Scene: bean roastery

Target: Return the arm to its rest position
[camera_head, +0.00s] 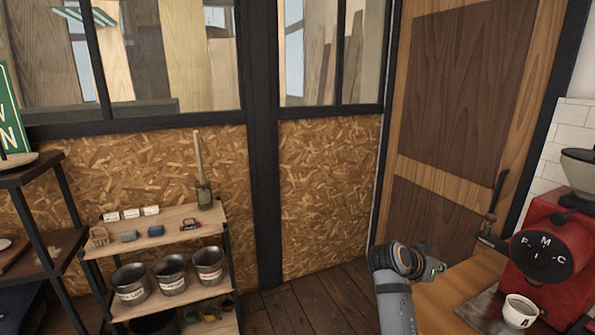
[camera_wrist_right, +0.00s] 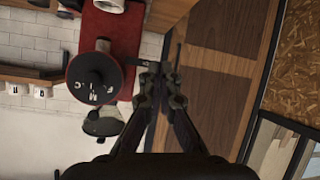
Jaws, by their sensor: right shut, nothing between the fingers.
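My right arm rises from the bottom of the head view, and its gripper (camera_head: 432,266) is beside the wooden counter's left end, partly hidden behind the wrist. In the right wrist view the right gripper (camera_wrist_right: 160,70) has its fingertips together, with nothing between them. It is apart from the red coffee grinder, which stands to its right in the head view. My left gripper is in neither view.
The red grinder (camera_head: 555,258) stands on the wooden counter (camera_head: 450,302) with a white cup (camera_head: 519,311) before it. A wooden door (camera_head: 455,110) is behind. A shelf (camera_head: 180,220) with several metal buckets stands left. Wooden floor (camera_head: 315,305) lies open between.

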